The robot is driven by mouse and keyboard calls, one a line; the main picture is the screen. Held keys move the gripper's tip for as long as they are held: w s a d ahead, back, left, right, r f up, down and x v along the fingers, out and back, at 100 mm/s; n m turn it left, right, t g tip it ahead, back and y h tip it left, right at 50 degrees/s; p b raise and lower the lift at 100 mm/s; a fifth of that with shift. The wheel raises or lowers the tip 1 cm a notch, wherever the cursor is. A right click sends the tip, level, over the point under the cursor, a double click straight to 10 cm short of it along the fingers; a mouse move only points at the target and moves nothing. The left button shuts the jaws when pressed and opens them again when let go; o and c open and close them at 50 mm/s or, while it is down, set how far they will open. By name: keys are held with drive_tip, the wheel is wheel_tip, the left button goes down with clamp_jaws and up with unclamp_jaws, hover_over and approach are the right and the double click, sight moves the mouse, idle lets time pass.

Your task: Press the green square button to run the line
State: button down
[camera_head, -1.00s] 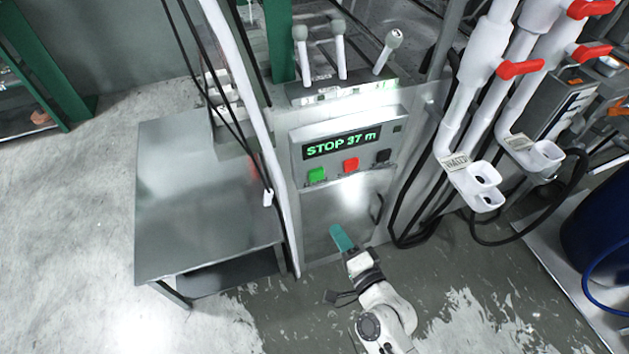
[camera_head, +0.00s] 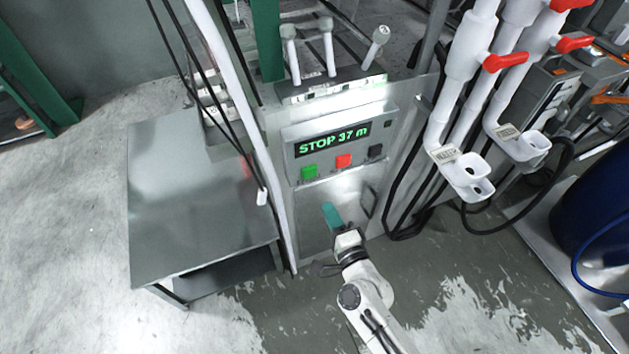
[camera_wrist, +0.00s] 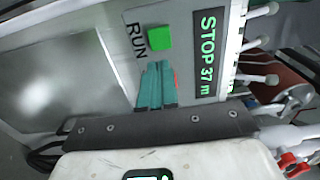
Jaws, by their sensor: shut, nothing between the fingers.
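The green square button (camera_head: 309,172) is on the grey control panel (camera_head: 290,133), left of a red button (camera_head: 344,161) and a black button (camera_head: 375,151). The display (camera_head: 331,140) reads "STOP 37 m". My gripper (camera_head: 329,208) has teal fingers, shut and empty, in front of the cabinet below the buttons. In the wrist view the green button (camera_wrist: 159,38) sits just beyond the fingertips (camera_wrist: 157,64), beside the word "RUN". The fingers appear apart from it and partly hide the red button (camera_wrist: 177,80).
A grey metal table (camera_head: 190,200) stands left of the panel. A white pole and dark cables run close to the panel's left side. Levers (camera_head: 328,45) rise above the panel. White pipes with red valve handles (camera_head: 505,61) stand at the right.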

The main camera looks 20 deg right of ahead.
sight(310, 174)
drive_tip(key=w+b, duration=0.1)
drive_tip(key=w, duration=0.9)
drive_tip(key=shift+w, duration=0.1)
